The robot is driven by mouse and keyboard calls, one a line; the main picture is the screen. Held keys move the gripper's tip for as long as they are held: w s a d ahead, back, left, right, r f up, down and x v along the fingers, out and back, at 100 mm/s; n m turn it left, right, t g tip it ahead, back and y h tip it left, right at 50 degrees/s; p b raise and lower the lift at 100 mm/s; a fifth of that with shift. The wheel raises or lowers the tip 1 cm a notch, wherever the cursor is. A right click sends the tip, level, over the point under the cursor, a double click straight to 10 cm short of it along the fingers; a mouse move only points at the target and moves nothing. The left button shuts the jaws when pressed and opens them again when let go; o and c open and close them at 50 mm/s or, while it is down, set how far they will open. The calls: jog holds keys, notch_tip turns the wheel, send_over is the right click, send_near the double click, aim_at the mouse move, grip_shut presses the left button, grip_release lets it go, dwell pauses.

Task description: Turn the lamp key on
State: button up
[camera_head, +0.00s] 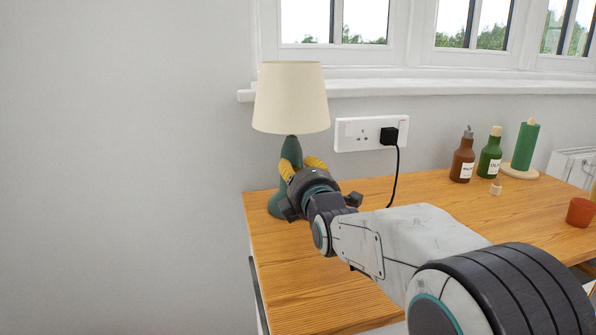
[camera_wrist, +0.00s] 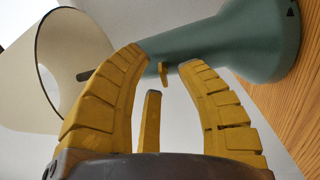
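The lamp has a cream shade (camera_head: 290,97) and a green body (camera_head: 291,150), and stands on the table's left end. In the wrist view it appears sideways, with the shade (camera_wrist: 75,65) at left and the green base (camera_wrist: 262,40) at right. A small brass-coloured key (camera_wrist: 164,74) sticks out from the lamp's stem. My gripper (camera_wrist: 163,58) has its yellow fingers spread, with the key between the fingertips. A gap shows between the key and the fingers. In the head view my gripper (camera_head: 301,165) is at the lamp's stem, and the key is hidden.
A wall socket with a black plug (camera_head: 389,136) is behind, its cable dropping to the wooden table (camera_head: 300,290). The table's front left is clear.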

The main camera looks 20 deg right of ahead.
grip_shut()
jog(key=shift+m, duration=0.3)
jog(key=m, duration=0.3)
jog(key=shift+m, duration=0.3)
jog(key=m, duration=0.4)
jog(key=shift+d+m, duration=0.1)
jog(key=shift+m, duration=0.2)
jog(key=m, duration=0.4)
jog(key=shift+f, duration=0.15)
jog(key=m, duration=0.5)
dwell(0.4)
